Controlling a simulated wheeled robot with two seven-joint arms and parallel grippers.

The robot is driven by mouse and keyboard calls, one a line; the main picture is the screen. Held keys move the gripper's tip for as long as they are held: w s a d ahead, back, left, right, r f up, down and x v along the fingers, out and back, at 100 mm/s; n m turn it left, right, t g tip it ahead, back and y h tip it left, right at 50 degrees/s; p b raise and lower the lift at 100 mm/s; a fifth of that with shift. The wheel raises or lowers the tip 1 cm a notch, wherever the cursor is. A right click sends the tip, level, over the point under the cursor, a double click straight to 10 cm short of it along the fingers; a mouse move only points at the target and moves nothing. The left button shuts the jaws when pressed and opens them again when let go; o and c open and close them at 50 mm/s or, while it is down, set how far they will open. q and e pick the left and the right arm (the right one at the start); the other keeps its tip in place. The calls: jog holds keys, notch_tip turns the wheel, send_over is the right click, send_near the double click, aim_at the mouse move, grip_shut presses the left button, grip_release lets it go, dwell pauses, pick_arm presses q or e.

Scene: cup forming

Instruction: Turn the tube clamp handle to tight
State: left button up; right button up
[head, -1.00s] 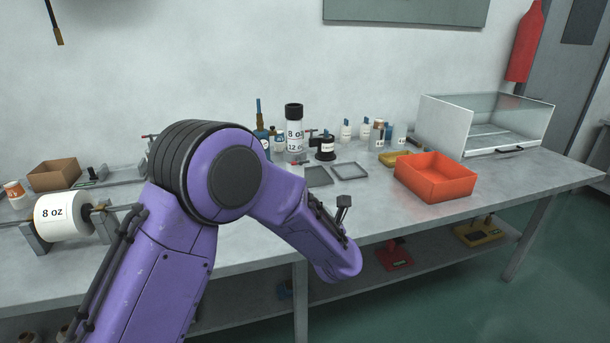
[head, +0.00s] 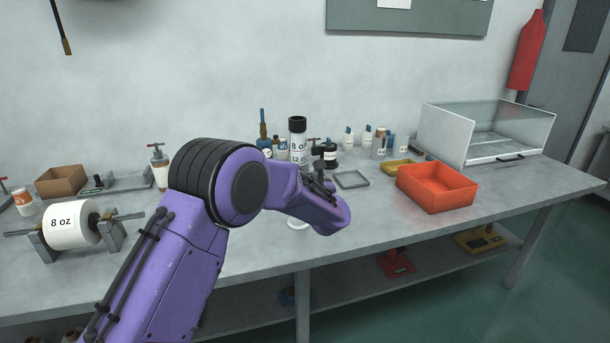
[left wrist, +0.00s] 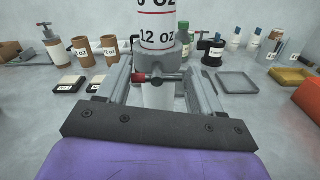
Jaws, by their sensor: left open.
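The tube (head: 298,135) is a tall white cylinder with a black cap and 8 oz and 12 oz labels. It stands upright on the bench, partly hidden by my left arm. In the left wrist view its 12 oz band (left wrist: 157,38) is at the top centre, above a grey clamp (left wrist: 168,63). The clamp handle (left wrist: 158,78) is a dark bar with a red left end, lying crosswise in front of the tube. My left gripper (left wrist: 160,77) is open, one finger on each side of the handle; I cannot tell if either touches. My right gripper is out of view.
An orange bin (head: 437,187) and a flat grey tray (head: 352,180) are on the right. Several bottles stand behind the tube. A roll marked 8 oz (head: 70,225) sits on a stand at the left. Brown cups (left wrist: 109,45) are left of the tube.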

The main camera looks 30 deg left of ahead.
pick_arm(q)
jog(key=c, duration=0.8)
